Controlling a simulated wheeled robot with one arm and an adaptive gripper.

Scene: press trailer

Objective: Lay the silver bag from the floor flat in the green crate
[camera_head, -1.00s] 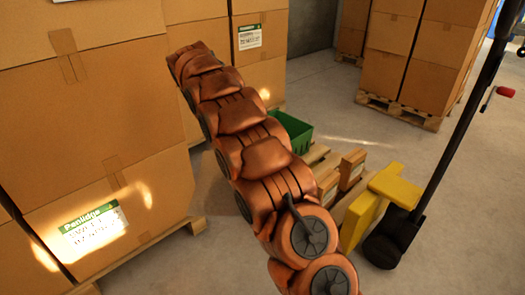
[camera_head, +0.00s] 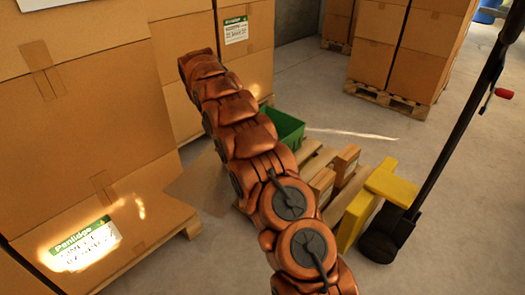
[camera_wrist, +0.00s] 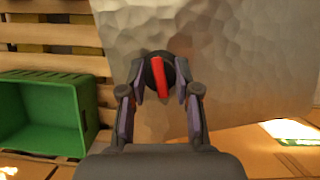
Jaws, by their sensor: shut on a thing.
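The silver bag (camera_wrist: 225,60) is a large, dimpled metallic sheet filling the upper right of the wrist view. It carries a round black cap with a red bar (camera_wrist: 158,76). My gripper (camera_wrist: 162,90) is shut on the bag at this cap. The green crate (camera_wrist: 42,112) shows empty at the left of the wrist view, beside the bag. In the head view the crate (camera_head: 284,124) stands behind my arm, partly hidden. A brownish flat piece, likely the bag (camera_head: 198,186), shows left of my arm there. My gripper is hidden in the head view.
A yellow pallet jack (camera_head: 378,195) with a black handle stands right. Large carton stacks (camera_head: 90,120) rise close at left. Clear floor lies toward the back right (camera_head: 335,100).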

